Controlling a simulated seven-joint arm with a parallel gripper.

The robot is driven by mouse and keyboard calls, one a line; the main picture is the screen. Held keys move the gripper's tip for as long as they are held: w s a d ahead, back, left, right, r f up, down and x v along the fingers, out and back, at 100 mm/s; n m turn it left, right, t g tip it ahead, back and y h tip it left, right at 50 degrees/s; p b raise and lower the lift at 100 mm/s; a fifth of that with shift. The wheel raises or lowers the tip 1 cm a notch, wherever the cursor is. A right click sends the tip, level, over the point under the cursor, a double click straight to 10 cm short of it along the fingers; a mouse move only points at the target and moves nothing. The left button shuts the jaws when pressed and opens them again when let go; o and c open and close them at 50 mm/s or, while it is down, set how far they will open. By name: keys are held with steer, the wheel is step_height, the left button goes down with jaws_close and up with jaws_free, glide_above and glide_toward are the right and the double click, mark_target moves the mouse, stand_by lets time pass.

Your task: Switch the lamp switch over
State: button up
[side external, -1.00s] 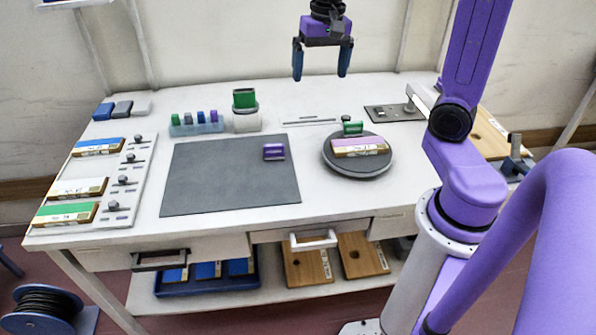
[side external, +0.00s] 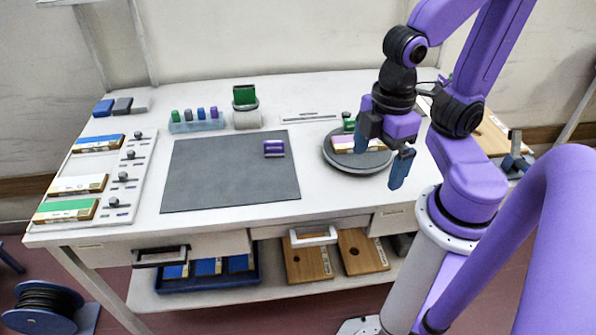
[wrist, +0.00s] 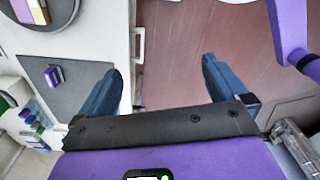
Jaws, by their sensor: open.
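My gripper (side external: 380,158) is open and empty, tilted above the right part of the table beside the round turntable (side external: 332,165). In the wrist view its blue fingers (wrist: 160,66) are spread over the table's front edge and the floor, with nothing between them. I cannot identify a lamp switch for certain. A dark plate with small fittings, seen earlier at the back right of the table, is now hidden behind my gripper and arm. A white panel (side external: 130,178) with several dark knobs lies at the left of the table; none is marked as a lamp switch.
A dark mat (side external: 225,185) with a purple block (side external: 274,148) covers the middle. A blue rack (side external: 197,126) of small coloured pieces and a cup with a green block (side external: 245,97) stand behind it. White (side external: 313,236) and black (side external: 160,257) drawer handles jut from the front.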

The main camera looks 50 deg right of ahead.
steer(key=c, duration=0.6)
steer(key=shift+w, duration=0.45)
steer(key=shift+c, duration=1.4)
steer(key=w+d+r+m, duration=0.1)
steer(key=w+d+m, duration=0.15)
steer(key=w, duration=0.45)
steer(key=w+d+r+m, duration=0.1)
steer(key=w+m, duration=0.3)
steer(key=w, duration=0.3)
steer(key=w+d+m, duration=0.6)
steer(key=w+d, duration=0.3)
steer(key=d, duration=0.4)
steer(key=s+d+f+m, duration=0.25)
steer(key=d+m, duration=0.25)
steer(key=d, duration=1.1)
steer(key=s+d+f+m, duration=0.1)
steer(key=s+d+m, duration=0.3)
steer(key=d, duration=1.1)
steer(key=f, duration=1.6)
steer(key=shift+w+f, duration=0.25)
steer(key=shift+f, duration=0.15)
